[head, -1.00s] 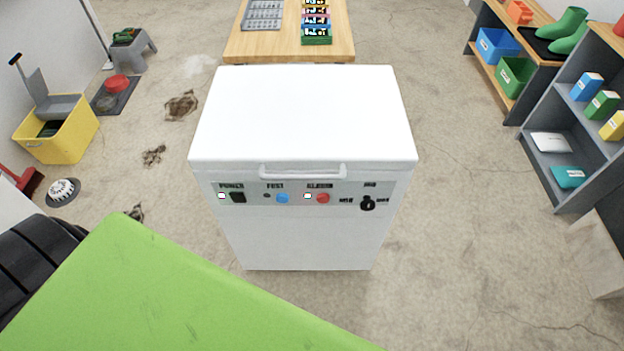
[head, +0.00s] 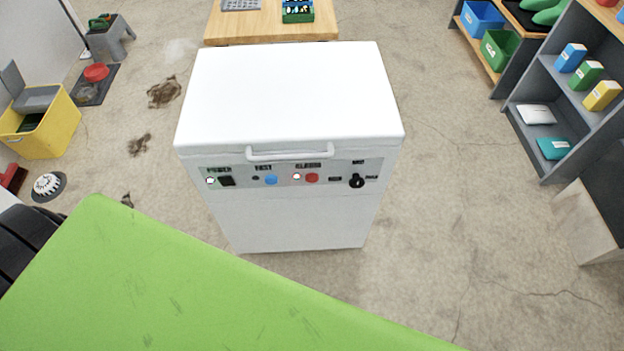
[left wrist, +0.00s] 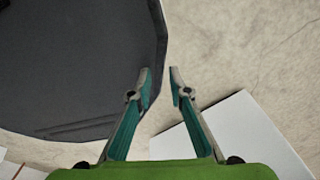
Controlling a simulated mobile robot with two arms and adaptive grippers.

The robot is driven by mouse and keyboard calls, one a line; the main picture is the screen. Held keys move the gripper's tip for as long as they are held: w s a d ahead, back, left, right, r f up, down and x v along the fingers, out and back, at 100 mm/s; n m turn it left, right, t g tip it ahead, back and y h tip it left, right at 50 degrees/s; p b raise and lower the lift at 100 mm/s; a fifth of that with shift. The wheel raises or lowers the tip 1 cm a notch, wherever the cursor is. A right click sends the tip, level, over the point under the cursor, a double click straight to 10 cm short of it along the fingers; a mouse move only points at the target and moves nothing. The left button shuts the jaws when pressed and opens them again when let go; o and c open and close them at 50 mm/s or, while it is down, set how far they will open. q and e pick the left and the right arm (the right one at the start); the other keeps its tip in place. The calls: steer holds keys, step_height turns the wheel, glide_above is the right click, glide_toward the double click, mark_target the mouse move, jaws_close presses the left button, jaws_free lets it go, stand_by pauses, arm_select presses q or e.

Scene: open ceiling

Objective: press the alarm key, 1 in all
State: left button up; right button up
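A white chest freezer (head: 290,95) stands ahead in the head view, lid shut, with a grey control panel (head: 340,172) below its handle. The red round key (head: 311,177) sits right of centre on the panel, under a blurred label that appears to read ALARM. A small pale lamp (head: 297,176) is just left of it. Nothing touches or covers the key. My left gripper (left wrist: 161,72) shows only in the left wrist view, fingers apart and nothing between them. My right gripper is in no view.
The panel also holds a dark power switch (head: 227,181), a blue key (head: 271,180) and a black rotary knob (head: 356,181). A wooden table (head: 270,27) stands behind the freezer, shelves (head: 560,100) at right, a yellow bin (head: 50,125) at left. Floor around the freezer's right is clear.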

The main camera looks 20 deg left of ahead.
arm_select(q)
jaws_close()
